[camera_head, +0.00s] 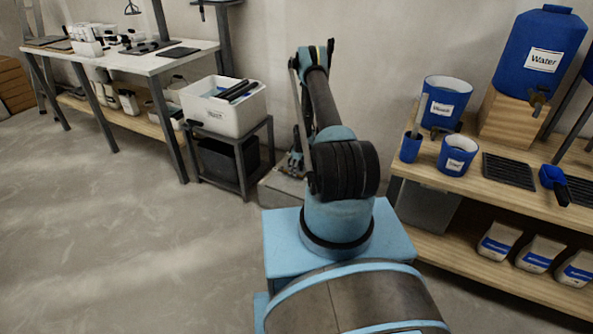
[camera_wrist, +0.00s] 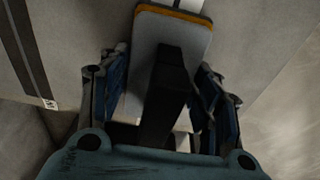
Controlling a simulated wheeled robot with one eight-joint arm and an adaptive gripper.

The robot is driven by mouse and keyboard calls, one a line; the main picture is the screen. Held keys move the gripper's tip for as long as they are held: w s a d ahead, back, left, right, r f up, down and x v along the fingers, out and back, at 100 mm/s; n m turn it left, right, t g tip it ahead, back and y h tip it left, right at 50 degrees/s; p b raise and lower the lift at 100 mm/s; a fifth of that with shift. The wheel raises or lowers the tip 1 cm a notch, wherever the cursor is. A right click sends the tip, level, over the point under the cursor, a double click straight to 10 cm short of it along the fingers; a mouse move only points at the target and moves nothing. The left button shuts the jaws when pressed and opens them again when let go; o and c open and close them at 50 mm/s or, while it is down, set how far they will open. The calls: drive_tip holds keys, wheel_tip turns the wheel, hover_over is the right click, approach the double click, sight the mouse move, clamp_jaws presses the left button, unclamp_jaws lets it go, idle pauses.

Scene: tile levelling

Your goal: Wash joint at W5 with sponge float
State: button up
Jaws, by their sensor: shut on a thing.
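In the wrist view my gripper (camera_wrist: 162,98) is shut on the dark handle of the sponge float (camera_wrist: 150,35). The float has a flat grey back plate with an orange edge along its far end. It lies over a plain grey surface (camera_wrist: 255,40); I cannot tell whether it touches it. A dark strip (camera_wrist: 28,50) with a small tag (camera_wrist: 49,103) runs along that surface at the left. The tag is too small to read, and I cannot make out which joint is W5. In the head view my arm hides most of the gripper and float.
At the right, a wooden shelf (camera_head: 475,198) holds a blue Water tank (camera_head: 541,50), blue buckets (camera_head: 445,100) and black grates (camera_head: 508,170). A white bin (camera_head: 225,108) on a stand and a worktable (camera_head: 140,62) are at the left. The left floor (camera_head: 110,240) is clear.

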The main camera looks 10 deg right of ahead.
sight(288, 165)
drive_tip(key=shift+f, duration=0.35)
idle(0.3)
drive_tip(key=shift+w+a, duration=0.5)
drive_tip(key=shift+a, duration=0.25)
drive_tip(key=shift+w+a, duration=0.1)
drive_tip(key=shift+w+a, duration=0.5)
drive_tip(key=shift+a, duration=0.15)
drive_tip(key=shift+w+a, duration=0.45)
drive_tip(key=shift+a, duration=0.2)
drive_tip(key=shift+a, duration=0.1)
drive_tip(key=shift+w+a, duration=0.5)
drive_tip(key=shift+a, duration=0.15)
